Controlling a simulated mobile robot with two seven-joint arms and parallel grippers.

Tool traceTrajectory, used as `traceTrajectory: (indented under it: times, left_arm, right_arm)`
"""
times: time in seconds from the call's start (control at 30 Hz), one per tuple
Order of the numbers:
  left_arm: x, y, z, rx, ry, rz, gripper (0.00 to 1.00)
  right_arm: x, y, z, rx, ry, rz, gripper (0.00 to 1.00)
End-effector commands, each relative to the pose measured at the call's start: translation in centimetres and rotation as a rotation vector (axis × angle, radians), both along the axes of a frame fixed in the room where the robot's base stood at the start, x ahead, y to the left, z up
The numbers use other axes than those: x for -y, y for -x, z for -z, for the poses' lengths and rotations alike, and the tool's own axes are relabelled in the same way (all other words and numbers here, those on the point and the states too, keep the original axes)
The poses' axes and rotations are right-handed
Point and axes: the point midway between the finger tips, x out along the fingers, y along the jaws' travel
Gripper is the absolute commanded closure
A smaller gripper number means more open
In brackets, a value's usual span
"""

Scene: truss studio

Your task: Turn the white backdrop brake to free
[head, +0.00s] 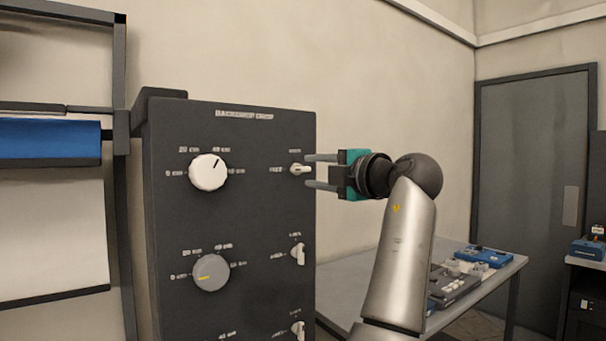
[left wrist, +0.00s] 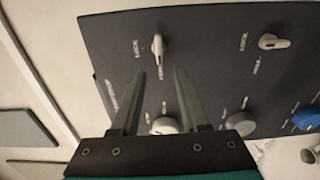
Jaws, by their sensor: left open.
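A dark control cabinet (head: 236,235) stands at the centre of the head view. Its top row has a round white knob (head: 209,172) and a small white brake lever (head: 300,169). The lever lies sideways, its long end toward the left-hand label, which seems to read FREE. It also shows in the left wrist view (left wrist: 158,45), just beyond the fingertips. My left gripper (head: 318,171) is open at the cabinet's right side, one finger above and one below the lever's height. In the wrist view its fingers (left wrist: 160,75) flank the lever's line; no contact is visible. My right gripper is not seen.
Below are a grey knob (head: 211,272) and a second lever (head: 299,253), which stands upright. A third lever (head: 298,328) is at the picture's bottom edge. A blue knob (left wrist: 306,117) shows in the wrist view. A table (head: 345,283) with devices stands behind my arm.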

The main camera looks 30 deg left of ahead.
Motion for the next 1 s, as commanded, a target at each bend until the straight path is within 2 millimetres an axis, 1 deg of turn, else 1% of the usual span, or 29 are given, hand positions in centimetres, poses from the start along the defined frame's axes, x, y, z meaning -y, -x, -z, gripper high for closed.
traceTrajectory:
  times: [0.03, 0.2, 0.3, 0.4, 0.6, 1.0]
  left_arm:
    - [1.4, 0.4, 0.2, 0.001, 0.001, 0.005, 0.55]
    - [5.0, 2.0, 0.1, 0.001, 0.001, 0.003, 0.55]
    - [6.8, 2.7, 0.1, 0.000, 0.001, 0.002, 0.55]
    - [8.1, 3.3, 0.1, -0.001, 0.002, 0.002, 0.55]
    - [9.1, 3.8, 0.1, -0.002, 0.001, -0.001, 0.55]
    - [9.2, 3.8, 0.1, -0.002, 0.001, -0.001, 0.55]
  right_arm:
    - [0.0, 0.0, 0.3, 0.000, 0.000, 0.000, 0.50]
    - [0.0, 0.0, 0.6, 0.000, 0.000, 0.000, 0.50]
    - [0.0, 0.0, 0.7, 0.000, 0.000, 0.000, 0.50]
    - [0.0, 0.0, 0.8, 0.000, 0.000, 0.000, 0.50]
    - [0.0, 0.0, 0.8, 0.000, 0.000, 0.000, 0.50]
    - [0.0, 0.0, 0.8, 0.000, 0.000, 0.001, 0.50]
